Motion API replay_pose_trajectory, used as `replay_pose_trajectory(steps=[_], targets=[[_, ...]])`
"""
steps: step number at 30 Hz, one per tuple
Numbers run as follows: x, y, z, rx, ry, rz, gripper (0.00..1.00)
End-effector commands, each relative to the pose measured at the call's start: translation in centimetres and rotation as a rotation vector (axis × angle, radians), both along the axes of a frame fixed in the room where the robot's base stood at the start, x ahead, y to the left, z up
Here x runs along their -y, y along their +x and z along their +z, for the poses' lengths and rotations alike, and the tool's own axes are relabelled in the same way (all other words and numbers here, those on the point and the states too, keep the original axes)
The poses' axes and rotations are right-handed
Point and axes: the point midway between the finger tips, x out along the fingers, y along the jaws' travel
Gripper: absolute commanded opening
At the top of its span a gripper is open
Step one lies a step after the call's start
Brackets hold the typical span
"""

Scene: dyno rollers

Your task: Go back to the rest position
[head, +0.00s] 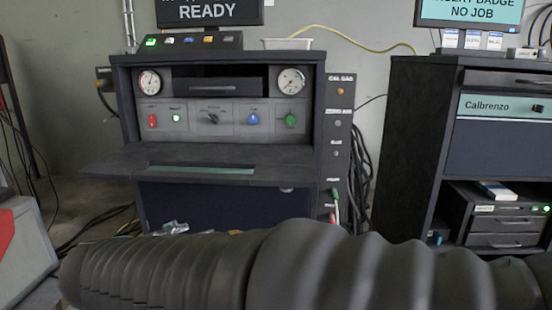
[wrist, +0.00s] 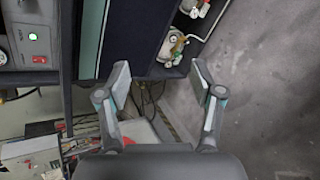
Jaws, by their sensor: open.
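My gripper (wrist: 160,84) shows in the wrist view with its two fingers spread apart. It is open and nothing is between the fingertips. Beyond it are the dark front of a cabinet (wrist: 132,36) and the concrete floor (wrist: 268,70). In the head view a thick black ribbed sleeve (head: 200,270), part of my arm, crosses the bottom of the picture. The gripper itself does not show in the head view.
A dark console (head: 215,115) with gauges, knobs and a fold-down shelf (head: 200,160) stands ahead. A second cabinet (head: 412,130) stands at right, with cables hanging between them. In the wrist view, cables and small fittings (wrist: 178,42) lie close beyond the fingers.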

Motion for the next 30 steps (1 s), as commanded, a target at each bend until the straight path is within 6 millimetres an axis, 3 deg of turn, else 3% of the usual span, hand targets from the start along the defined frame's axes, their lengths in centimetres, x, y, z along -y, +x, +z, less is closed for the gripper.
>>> replay_pose_trajectory(steps=[6, 12, 21, 30], targets=[[9.4, -3.3, -5.7, -0.272, 0.326, -0.335, 0.67], [16.8, -7.5, -8.8, -0.437, 0.668, -0.696, 0.67], [23.8, -12.3, -10.3, -0.490, 1.107, -1.100, 0.67], [30.2, -14.6, -9.3, -0.332, 1.356, -1.302, 0.67]])
